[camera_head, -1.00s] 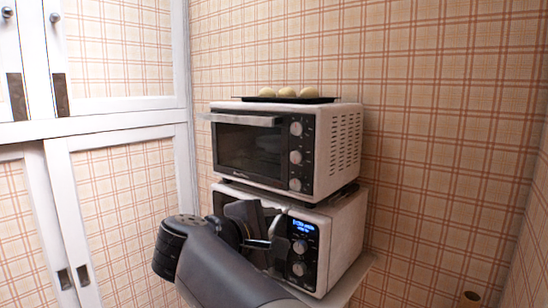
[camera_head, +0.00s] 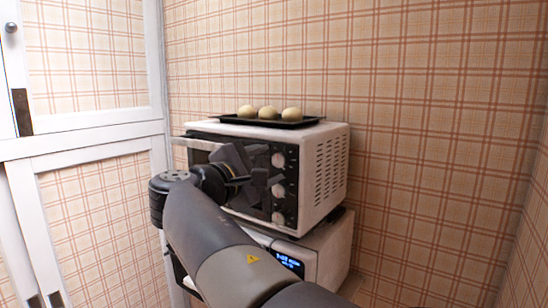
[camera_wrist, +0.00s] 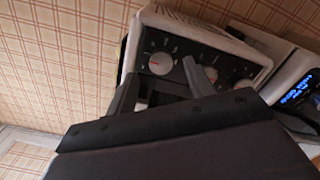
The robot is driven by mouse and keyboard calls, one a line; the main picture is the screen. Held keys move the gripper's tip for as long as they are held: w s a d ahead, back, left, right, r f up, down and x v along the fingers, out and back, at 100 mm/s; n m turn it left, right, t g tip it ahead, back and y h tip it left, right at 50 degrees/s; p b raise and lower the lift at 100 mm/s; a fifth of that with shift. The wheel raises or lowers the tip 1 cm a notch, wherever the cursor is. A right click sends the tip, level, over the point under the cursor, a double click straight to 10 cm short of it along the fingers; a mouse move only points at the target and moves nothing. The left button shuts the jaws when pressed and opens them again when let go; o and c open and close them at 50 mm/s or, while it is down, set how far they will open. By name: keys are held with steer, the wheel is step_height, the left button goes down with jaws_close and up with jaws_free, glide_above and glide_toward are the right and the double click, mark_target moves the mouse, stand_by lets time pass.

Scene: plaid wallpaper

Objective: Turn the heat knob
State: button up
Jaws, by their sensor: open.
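The upper white toaster oven (camera_head: 322,175) has a dark front panel with a column of three pale round knobs. The top knob (camera_head: 278,160), middle knob (camera_head: 278,190) and bottom knob (camera_head: 278,218) all show in the head view. My gripper (camera_head: 262,168) is open in front of the panel, beside the upper knobs. In the wrist view my gripper (camera_wrist: 162,70) has its fingers on either side of the end knob (camera_wrist: 160,63), farthest from the blue display. I cannot tell whether they touch it. One finger partly covers the neighbouring knob (camera_wrist: 210,73). Which knob is for heat is unreadable.
A black tray (camera_head: 300,122) with three pale buns (camera_head: 268,112) lies on the oven. A lower appliance with a blue display (camera_head: 289,263) stands beneath it. The plaid wall is close behind; a white-framed cabinet (camera_head: 100,145) is at left.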

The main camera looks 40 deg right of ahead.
mark_target(279, 161)
steer(key=shift+p+x, duration=0.35)
steer(key=shift+x, duration=1.25)
steer(key=shift+c, duration=0.2)
steer(key=shift+f, duration=0.1)
steer(key=c, duration=0.9)
